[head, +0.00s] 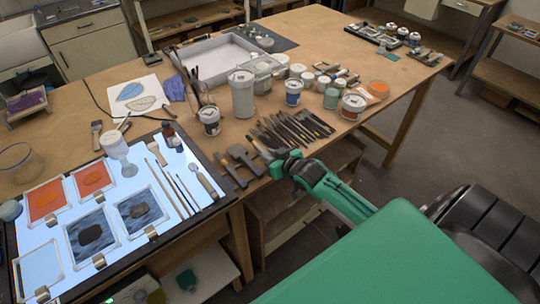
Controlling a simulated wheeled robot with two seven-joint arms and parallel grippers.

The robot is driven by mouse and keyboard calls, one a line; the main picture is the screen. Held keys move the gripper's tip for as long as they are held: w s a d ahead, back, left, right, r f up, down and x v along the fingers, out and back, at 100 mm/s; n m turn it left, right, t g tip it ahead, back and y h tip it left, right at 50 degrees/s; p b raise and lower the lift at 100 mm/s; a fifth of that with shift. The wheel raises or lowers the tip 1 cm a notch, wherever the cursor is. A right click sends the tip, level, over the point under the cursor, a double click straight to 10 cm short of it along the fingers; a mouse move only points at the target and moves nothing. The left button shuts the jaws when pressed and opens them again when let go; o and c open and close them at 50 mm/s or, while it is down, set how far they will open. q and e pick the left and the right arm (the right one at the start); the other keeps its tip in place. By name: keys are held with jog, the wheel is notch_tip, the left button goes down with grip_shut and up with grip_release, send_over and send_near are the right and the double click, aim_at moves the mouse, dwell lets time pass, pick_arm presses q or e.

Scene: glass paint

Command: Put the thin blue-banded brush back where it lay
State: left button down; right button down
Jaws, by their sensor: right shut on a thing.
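My right gripper (270,157) is at the table's front edge, just in front of a row of dark-handled brushes and tools (292,128). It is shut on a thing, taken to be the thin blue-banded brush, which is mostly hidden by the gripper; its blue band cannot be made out. Several thin brushes (178,188) lie side by side on the right part of the lit light panel (135,190). My left gripper is not in view.
Dark clamp-like tools (240,160) lie left of the right gripper. Jars and tins (243,95) stand behind the brush row. Painted glass panes (92,233) lie on the light panel. Upright brushes (196,85) stand in a pot. Bare tabletop (330,30) shows at the back.

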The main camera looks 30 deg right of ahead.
jog(key=shift+p, duration=0.3)
jog(key=shift+f, duration=0.6)
dwell(1.0)
jog(key=c, duration=1.2)
grip_release()
jog(key=shift+s+r, duration=0.1)
jog(key=shift+s, duration=0.45)
jog(key=b+v, duration=0.3)
jog(key=v, duration=0.9)
jog(key=shift+s+r, duration=0.25)
jog(key=shift+s, duration=0.1)
